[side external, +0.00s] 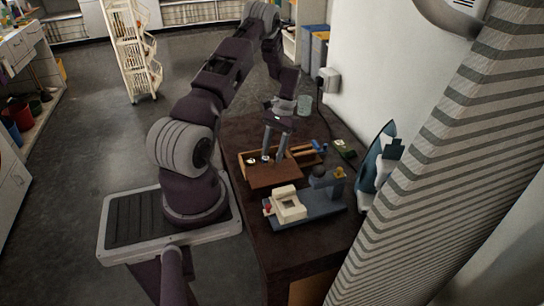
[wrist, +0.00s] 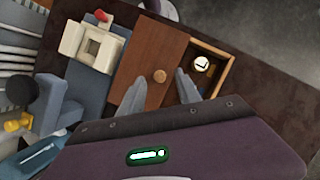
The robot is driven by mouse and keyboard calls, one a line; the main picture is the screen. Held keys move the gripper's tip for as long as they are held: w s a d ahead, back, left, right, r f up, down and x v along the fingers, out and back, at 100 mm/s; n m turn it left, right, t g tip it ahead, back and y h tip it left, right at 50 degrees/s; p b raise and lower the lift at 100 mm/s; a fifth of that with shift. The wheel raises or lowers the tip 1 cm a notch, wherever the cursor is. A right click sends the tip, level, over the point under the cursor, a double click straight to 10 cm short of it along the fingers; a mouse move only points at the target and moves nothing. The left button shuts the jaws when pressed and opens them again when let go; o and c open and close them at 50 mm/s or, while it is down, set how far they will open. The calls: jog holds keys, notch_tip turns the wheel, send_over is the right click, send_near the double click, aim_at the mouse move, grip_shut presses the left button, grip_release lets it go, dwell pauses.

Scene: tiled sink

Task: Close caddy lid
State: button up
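The wooden caddy (side external: 300,157) sits on the dark table, and its open box part also shows in the wrist view (wrist: 225,76). Its brown flat lid (side external: 274,177) lies toward the near side, leaving part of the box uncovered. In the wrist view the lid (wrist: 150,51) has a round wooden knob (wrist: 159,76). A small round white-faced item (wrist: 202,64) is inside the uncovered compartment. My gripper (side external: 272,158) points down over the caddy with its fingers apart. In the wrist view the gripper's fingertips (wrist: 172,77) are close to the knob; I cannot tell whether they touch it.
A blue-grey base with a cream block (side external: 290,205) stands close in front of the caddy. An iron (side external: 376,160) stands at the right by the wall. A greenish cup (side external: 304,105) shows behind my wrist. Bare table lies left of the base.

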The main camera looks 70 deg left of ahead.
jog(key=shift+x, duration=1)
jog(key=shift+c, duration=0.2)
grip_shut()
jog(key=shift+a, duration=0.15)
dwell(0.3)
